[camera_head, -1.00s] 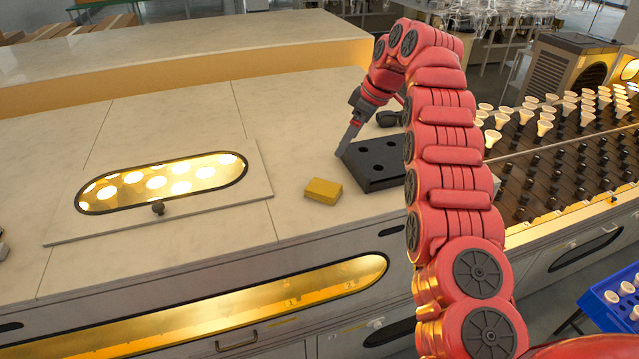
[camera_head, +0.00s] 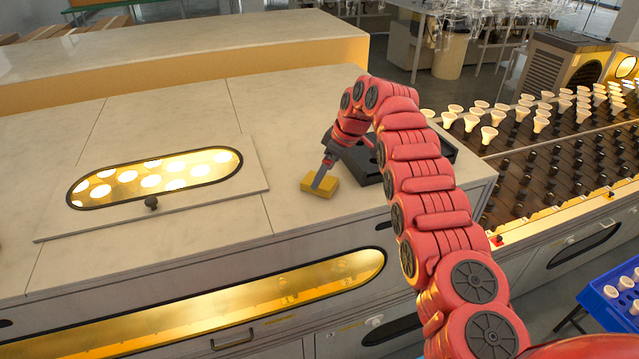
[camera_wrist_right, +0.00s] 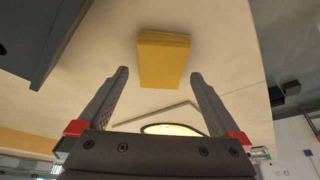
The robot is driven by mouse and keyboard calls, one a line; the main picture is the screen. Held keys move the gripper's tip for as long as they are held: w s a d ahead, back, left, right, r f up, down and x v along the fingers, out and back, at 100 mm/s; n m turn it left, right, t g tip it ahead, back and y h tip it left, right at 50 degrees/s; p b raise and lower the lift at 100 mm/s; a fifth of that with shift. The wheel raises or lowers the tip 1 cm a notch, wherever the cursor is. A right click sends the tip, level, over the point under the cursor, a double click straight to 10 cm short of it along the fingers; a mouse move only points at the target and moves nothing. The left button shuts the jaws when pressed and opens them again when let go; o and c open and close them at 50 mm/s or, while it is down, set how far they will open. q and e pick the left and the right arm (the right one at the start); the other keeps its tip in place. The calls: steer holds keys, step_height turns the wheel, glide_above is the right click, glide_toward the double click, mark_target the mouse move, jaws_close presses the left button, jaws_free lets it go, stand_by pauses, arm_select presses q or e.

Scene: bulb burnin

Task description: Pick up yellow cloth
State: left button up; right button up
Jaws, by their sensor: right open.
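The yellow cloth (camera_head: 326,190) is a small folded block lying on the pale stone counter, just left of a dark tray. In the head view my right gripper (camera_head: 318,186) is right over the cloth and hides part of it. In the right wrist view the cloth (camera_wrist_right: 163,60) lies ahead of the two fingertips, roughly centred in the gap between them. There my right gripper (camera_wrist_right: 158,75) is open with nothing between its fingers. My left gripper is in neither view.
A rack of bulbs (camera_head: 540,140) stands at right. The counter's front edge is near the cloth.

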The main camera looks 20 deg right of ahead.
steer(key=shift+a+f+p, duration=0.2)
steer(key=shift+f+p, duration=0.05)
steer(key=shift+p, duration=0.15)
steer(key=shift+w+a+f+p, duration=0.15)
steer(key=shift+f+p, duration=0.15)
steer(key=shift+f, duration=0.55)
steer(key=shift+w, duration=0.1)
steer(key=c, duration=1.3)
